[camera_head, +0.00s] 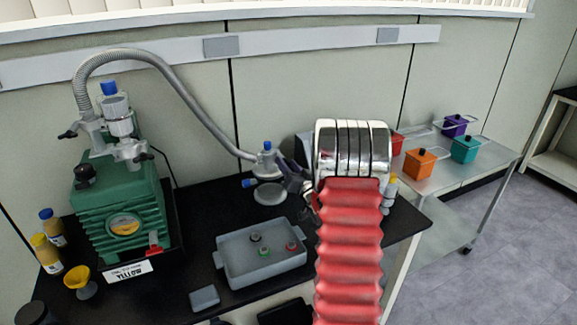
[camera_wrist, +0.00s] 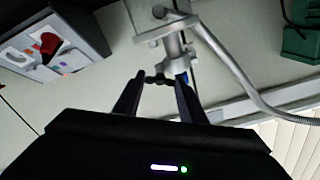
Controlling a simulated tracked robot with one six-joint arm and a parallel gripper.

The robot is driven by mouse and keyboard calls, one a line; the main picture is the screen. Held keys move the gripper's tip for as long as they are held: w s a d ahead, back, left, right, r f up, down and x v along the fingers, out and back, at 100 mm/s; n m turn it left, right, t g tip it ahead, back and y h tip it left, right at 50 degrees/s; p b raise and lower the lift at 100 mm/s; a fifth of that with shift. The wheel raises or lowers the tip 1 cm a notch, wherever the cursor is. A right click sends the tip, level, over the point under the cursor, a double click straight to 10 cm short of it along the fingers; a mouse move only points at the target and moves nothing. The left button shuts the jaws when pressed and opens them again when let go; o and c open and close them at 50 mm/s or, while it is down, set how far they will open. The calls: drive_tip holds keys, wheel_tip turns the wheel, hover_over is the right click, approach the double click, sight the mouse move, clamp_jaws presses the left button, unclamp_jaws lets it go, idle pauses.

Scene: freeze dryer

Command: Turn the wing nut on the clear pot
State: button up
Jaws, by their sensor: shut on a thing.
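The grey fitting with a blue cap (camera_head: 267,158) stands at the back of the black bench, joined to the grey hose. Below it is a round pale lid or base (camera_head: 269,193); I cannot clearly make out the clear pot's walls. My gripper (camera_head: 298,185) reaches this fitting from the right, partly hidden by my red arm. In the wrist view my gripper (camera_wrist: 158,82) has its two dark fingers on either side of a small black wing nut (camera_wrist: 158,78), shut on it. The nut sits beside the grey metal flange and stem (camera_wrist: 168,32).
A green pump (camera_head: 118,205) stands on the left, its ribbed hose (camera_head: 175,80) arching to the fitting. A grey tray (camera_head: 262,255) holds small parts in front. Coloured boxes, one orange (camera_head: 419,162), sit on the cart at right. A grey cabinet (camera_wrist: 85,35) shows in the wrist view.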

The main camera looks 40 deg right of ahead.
drive_tip(key=m, duration=2.5)
drive_tip(key=shift+s+f+m, duration=0.1)
drive_tip(key=shift+f+m, duration=0.2)
drive_tip(key=shift+f, duration=0.1)
drive_tip(key=o, duration=1.1)
drive_tip(key=shift+r, duration=0.25)
drive_tip(key=shift+c, duration=0.2)
